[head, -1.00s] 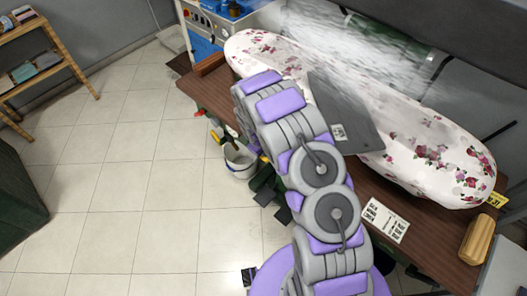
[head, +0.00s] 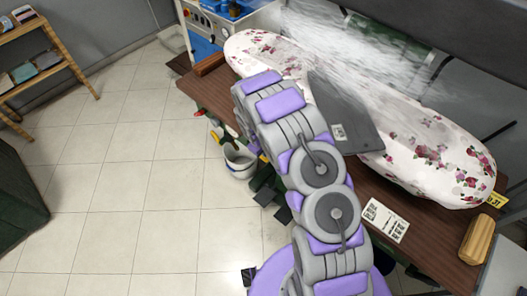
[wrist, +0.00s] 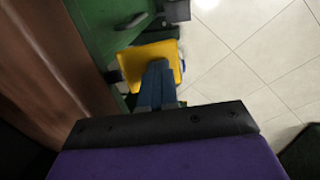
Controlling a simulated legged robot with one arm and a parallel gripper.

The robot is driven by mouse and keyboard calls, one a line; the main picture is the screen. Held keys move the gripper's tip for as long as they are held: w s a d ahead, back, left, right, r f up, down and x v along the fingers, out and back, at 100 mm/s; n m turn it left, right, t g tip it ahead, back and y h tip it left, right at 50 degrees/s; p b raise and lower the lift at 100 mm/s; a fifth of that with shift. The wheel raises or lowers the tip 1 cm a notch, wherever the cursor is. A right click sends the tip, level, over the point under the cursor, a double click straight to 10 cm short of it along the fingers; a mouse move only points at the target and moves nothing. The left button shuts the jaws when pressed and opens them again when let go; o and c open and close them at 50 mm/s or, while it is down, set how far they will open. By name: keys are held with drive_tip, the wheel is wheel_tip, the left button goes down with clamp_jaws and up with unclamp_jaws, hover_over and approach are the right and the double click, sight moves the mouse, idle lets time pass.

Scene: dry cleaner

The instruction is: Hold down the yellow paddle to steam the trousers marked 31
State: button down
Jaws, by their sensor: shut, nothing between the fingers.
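In the wrist view the yellow paddle (wrist: 133,64) sits beside a green cabinet, above the tiled floor. My gripper (wrist: 158,66) is shut, with its blue-grey fingers over the paddle and apparently pressing on it; contact itself is hard to judge. In the head view my arm hides the gripper and most of the paddle. The dark grey trousers (head: 345,108) lie flat across the floral pressing board (head: 440,150), with a small pale tag too small to read. White steam (head: 335,45) spreads over the far side of the board.
The board stands on a brown table (head: 405,203) with a printed card (head: 384,220), a wooden block (head: 477,240) and a yellow label (head: 496,199). A white bucket (head: 239,163) stands by the table. A shelf (head: 42,70) is at left. The tiled floor between is clear.

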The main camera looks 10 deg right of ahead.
drive_tip(key=shift+r, duration=0.1)
idle(0.4)
drive_tip(key=shift+r+p, duration=0.6)
drive_tip(key=shift+r, duration=0.15)
drive_tip(key=shift+a+r+p, duration=0.1)
drive_tip(key=shift+r+p, duration=0.25)
drive_tip(key=shift+r, duration=0.2)
drive_tip(key=w+d+p+v, duration=0.1)
drive_tip(key=p+v, duration=0.2)
drive_tip(key=v, duration=0.9)
drive_tip(key=shift+s+r, duration=0.2)
drive_tip(key=shift+r, duration=0.25)
